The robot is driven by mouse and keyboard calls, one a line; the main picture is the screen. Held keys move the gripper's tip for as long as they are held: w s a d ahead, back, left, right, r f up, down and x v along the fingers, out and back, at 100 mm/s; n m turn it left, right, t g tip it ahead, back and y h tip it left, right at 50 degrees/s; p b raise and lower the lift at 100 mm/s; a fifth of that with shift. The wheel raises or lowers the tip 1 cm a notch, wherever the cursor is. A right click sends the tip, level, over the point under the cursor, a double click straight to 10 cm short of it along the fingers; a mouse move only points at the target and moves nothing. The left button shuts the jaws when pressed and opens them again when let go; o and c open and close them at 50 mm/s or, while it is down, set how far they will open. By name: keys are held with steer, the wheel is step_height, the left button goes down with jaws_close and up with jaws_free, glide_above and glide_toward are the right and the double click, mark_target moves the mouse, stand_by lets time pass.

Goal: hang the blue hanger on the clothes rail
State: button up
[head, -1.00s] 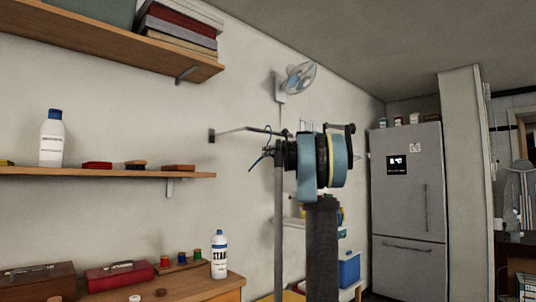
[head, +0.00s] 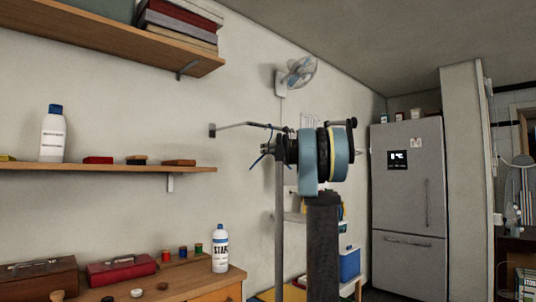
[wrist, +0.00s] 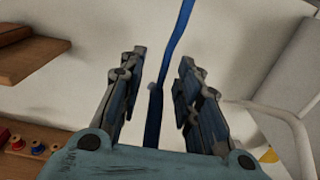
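The clothes rail (head: 236,127) is a thin grey bar running from a wall bracket to a dark end knob, partly behind my arm. The blue hanger (head: 258,161) shows as a thin tilted blue piece beside my gripper (head: 270,149), just below the rail. In the wrist view the hanger (wrist: 182,30) runs as a blue strip between the fingers of my gripper (wrist: 158,75). The fingers stand apart, with gaps to the strip on both sides. A little blue shows up at the rail, but whether the hook rests on it is too small to tell.
Wooden shelves (head: 110,169) with a white bottle (head: 53,134) are on the left wall. A cabinet (head: 190,284) with a second bottle (head: 220,249) stands below. A wall fan (head: 298,73) is above the rail, and a fridge (head: 408,190) stands at the right.

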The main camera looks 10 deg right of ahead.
steer(key=shift+s+d, duration=0.1)
steer(key=v, duration=1.1)
steer(key=shift+d+f, duration=0.1)
steer(key=shift+s+d, duration=0.15)
steer(key=shift+s, duration=0.05)
steer(key=shift+s, duration=0.1)
